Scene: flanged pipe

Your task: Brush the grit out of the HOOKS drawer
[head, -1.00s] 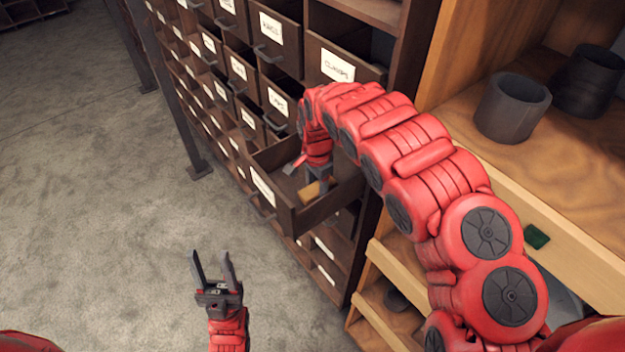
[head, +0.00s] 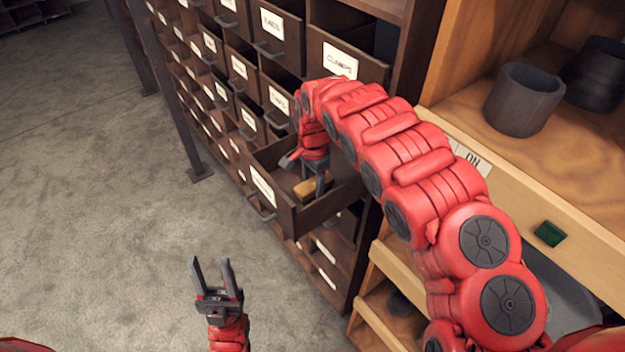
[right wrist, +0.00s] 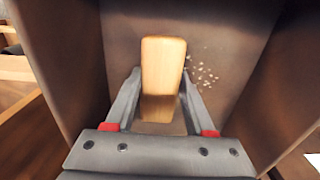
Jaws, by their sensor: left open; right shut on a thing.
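An open drawer (head: 318,212) sticks out from the dark wooden cabinet in the head view; the writing on its label is too small to read. My right gripper (head: 318,190) is down inside it, shut on a wooden brush block (right wrist: 163,75). The block also shows in the head view (head: 305,188); its bristles are hidden. Pale grit (right wrist: 202,73) lies on the drawer floor, just right of the block in the right wrist view. My left gripper (head: 214,276) is open and empty, above the floor, left of and nearer than the drawer.
Labelled drawers surround the open one, with the CLAMPS drawer (head: 340,62) pulled out above it. A wooden shelf unit on the right holds grey cylindrical cups (head: 524,100) and has a green button (head: 549,234).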

